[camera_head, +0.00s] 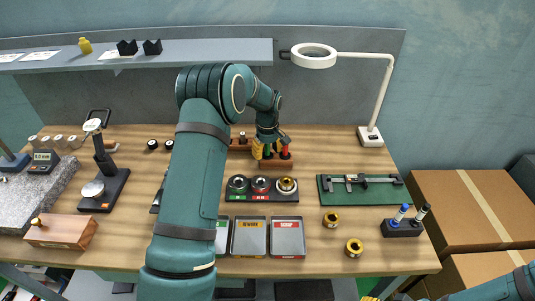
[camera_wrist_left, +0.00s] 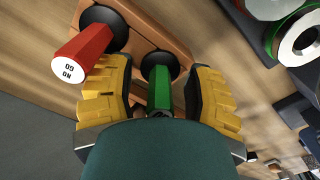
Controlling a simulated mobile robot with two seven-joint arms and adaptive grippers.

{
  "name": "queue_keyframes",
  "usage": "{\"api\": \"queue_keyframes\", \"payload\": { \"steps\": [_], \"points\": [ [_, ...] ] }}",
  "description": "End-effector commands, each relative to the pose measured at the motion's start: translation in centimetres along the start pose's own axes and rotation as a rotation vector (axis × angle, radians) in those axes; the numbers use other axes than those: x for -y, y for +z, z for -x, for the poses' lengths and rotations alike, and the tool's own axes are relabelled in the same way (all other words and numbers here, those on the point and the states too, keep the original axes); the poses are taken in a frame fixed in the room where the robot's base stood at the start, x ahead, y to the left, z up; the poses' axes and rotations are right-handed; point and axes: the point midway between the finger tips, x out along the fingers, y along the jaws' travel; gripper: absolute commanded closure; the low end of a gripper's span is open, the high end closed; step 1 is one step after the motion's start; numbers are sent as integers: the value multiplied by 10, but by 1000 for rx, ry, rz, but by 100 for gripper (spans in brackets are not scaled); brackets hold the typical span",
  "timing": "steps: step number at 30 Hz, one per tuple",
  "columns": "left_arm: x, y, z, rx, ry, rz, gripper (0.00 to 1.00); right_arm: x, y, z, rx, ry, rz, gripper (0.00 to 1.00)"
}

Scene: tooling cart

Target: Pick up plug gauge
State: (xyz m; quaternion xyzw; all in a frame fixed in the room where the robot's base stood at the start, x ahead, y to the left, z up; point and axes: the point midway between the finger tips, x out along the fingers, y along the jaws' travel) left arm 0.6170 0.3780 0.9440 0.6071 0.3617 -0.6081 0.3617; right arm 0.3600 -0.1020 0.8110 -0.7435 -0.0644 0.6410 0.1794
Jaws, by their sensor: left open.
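A green plug gauge handle (camera_wrist_left: 158,88) stands in a black collar on a wooden rack (camera_wrist_left: 150,22). My left gripper (camera_wrist_left: 158,78) is open, with its yellow fingers on either side of the green handle. Whether the fingers touch it I cannot tell. A red handle (camera_wrist_left: 82,55) with "NO GO" lettering on its end stands beside it, outside the left-hand finger. In the head view the left gripper (camera_head: 264,150) is over the rack (camera_head: 278,163) at the back of the bench, with the red handle (camera_head: 284,142) just right of it. My arm hides part of the rack.
A row of round gauges on a dark base (camera_head: 263,197) lies in front of the rack. A green fixture board (camera_head: 360,190) and a white magnifier lamp (camera_head: 370,135) stand at right. Metal trays (camera_head: 288,237) lie at the front. A shelf (camera_head: 190,52) spans the back left.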

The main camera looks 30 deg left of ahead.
Motion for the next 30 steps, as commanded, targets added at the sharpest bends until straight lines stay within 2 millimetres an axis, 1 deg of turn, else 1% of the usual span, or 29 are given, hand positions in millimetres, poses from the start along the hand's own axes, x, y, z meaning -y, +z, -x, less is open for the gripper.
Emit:
{"api": "queue_keyframes", "payload": {
  "steps": [5, 6, 8, 9, 11, 24, 28, 30],
  "points": [
    [0, 0, 0, -1, 1, 0, 48, 0, 0, 0, 1, 0, 0, 53],
    [0, 0, 0, -1, 1, 0, 45, 0, 0, 0, 1, 0, 0, 53],
    [0, 0, 0, -1, 1, 0, 66, 0, 0, 0, 0, 0, 0, 53],
    [0, 0, 0, -1, 1, 0, 80, 0, 0, 0, 0, 0, 0, 53],
    [0, 0, 0, -1, 1, 0, 100, 0, 0, 0, 0, 0, 0, 53],
    [0, 0, 1, -1, 1, 0, 100, 0, 0, 0, 0, 0, 0, 53],
    [0, 0, 7, -2, 2, -1, 100, 0, 0, 1, 0, 0, 0, 53],
    [-1, -1, 14, -3, 3, -1, 100, 0, 0, 1, -1, 0, 0, 53]
  ]
}}
